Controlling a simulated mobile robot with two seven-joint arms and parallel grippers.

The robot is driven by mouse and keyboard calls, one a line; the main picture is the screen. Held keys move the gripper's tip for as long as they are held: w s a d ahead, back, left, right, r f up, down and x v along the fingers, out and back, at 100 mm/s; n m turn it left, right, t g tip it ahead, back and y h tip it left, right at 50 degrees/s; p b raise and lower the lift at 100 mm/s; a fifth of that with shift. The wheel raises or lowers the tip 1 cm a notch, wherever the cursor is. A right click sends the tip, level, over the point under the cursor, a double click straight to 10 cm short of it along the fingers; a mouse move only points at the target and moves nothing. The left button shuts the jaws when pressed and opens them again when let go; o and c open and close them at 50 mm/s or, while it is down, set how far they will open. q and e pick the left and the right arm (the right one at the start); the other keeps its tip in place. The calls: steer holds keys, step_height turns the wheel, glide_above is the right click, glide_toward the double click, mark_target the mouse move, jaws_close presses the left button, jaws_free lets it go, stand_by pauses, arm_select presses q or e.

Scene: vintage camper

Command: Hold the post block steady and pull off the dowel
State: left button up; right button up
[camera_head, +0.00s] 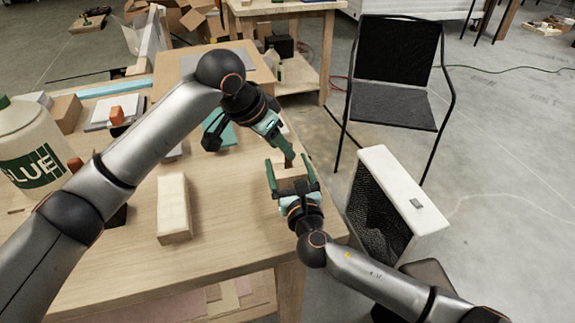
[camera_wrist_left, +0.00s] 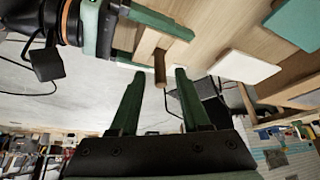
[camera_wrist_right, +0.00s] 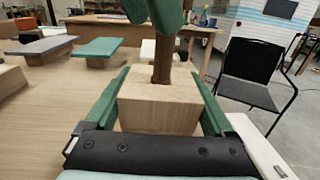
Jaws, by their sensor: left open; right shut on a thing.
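The post block (camera_head: 291,184) is a pale wooden block near the table's right edge. My right gripper (camera_head: 289,168) is shut on its sides, and the right wrist view shows the block (camera_wrist_right: 158,103) between both green fingers. The brown dowel (camera_wrist_right: 162,66) stands upright from the block's top. My left gripper (camera_wrist_left: 158,76) is open above the block. In the left wrist view the dowel's free end (camera_wrist_left: 160,74) lies between the left fingertips, with space on both sides. A green left finger hides the dowel's top in the right wrist view.
A pale wooden bar (camera_head: 174,208) lies on the table, with a glue bottle (camera_head: 32,150) at the left. Teal-topped (camera_wrist_right: 97,47) and grey-topped (camera_wrist_right: 42,45) pieces stand behind. A black chair (camera_head: 398,75) and a white-framed unit (camera_head: 385,190) stand right of the table.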

arm_select(q)
steer(key=shift+x, duration=1.3)
arm_select(e)
steer(key=shift+f, duration=0.1)
arm_select(q)
jaws_close()
steer(key=shift+r, duration=0.15)
stand_by(0.6)
steer(key=shift+r, duration=1.4)
